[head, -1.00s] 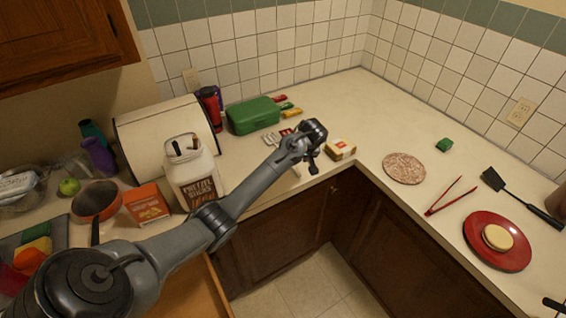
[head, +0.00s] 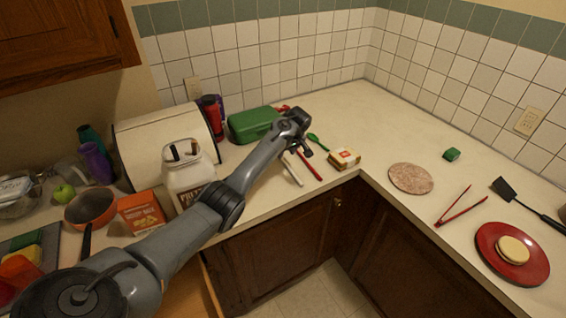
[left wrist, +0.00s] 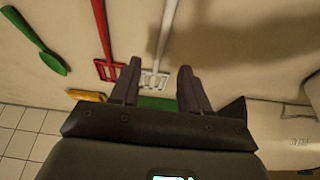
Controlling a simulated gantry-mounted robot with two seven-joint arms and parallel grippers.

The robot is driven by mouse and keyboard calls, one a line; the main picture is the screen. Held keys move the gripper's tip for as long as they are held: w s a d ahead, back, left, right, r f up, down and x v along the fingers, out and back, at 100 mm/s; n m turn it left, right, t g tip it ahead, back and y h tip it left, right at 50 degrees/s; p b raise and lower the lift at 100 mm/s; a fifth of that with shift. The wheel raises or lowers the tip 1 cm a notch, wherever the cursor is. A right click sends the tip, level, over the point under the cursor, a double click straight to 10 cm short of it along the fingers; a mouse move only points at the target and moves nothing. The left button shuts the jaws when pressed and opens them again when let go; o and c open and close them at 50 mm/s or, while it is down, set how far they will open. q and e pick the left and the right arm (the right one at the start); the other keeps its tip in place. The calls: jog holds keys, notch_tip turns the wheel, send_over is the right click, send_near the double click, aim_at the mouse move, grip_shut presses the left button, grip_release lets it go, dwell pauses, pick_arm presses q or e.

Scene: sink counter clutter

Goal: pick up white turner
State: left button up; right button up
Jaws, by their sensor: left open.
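The white turner (left wrist: 156,72) lies on the counter in the left wrist view, its slotted head between my open left fingers (left wrist: 158,76) and its handle running up the picture. In the head view its white handle (head: 292,171) sticks out toward the counter's front edge, with its head hidden under my left gripper (head: 300,148). My left gripper is open and empty over the turner; I cannot tell its exact height. A red turner (left wrist: 106,66) lies alongside to the left in the wrist view; its red handle (head: 309,166) is right of the white one in the head view.
A green spoon (head: 317,142) and a small box (head: 344,158) lie to the right. A green case (head: 254,124) is behind the gripper. A white pretzel jar (head: 188,172) stands to the left, near the arm. The back corner counter is clear.

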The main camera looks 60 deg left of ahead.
aim_at(283, 160)
pick_arm(q)
jog(key=shift+b+x, duration=0.4)
jog(key=shift+x, duration=2.1)
jog(key=shift+d, duration=0.1)
grip_shut()
